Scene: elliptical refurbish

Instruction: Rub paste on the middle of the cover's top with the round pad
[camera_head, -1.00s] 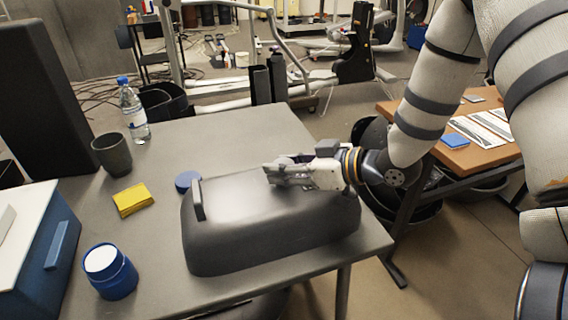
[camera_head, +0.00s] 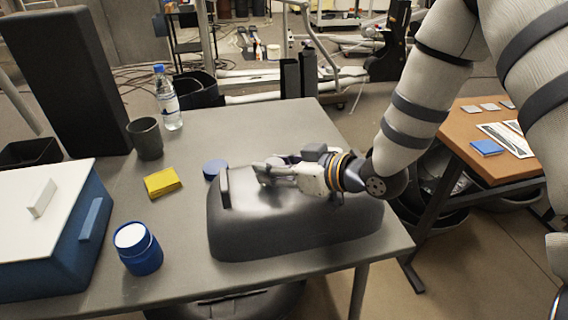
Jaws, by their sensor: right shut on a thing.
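The cover (camera_head: 290,232) is a dark grey, rounded shell lying on the table, with a black upright handle (camera_head: 225,187) at its left end. My right gripper (camera_head: 268,172) is over the cover's top, left of its middle. It is shut on a round greyish pad (camera_head: 279,161), which shows only in part behind the fingers. Whether the pad touches the cover is hidden. A pale, shiny patch shows on the top beside the fingers; I cannot tell paste from glare. An open blue jar (camera_head: 138,250) with white content stands at the front left. My left gripper is not in view.
A blue disc-shaped lid (camera_head: 214,169) lies just behind the cover's left end. A yellow sponge-like block (camera_head: 162,182), a dark cup (camera_head: 146,138) and a water bottle (camera_head: 168,100) stand further left. A blue box with a white lid (camera_head: 45,205) fills the left edge. The table's back middle is clear.

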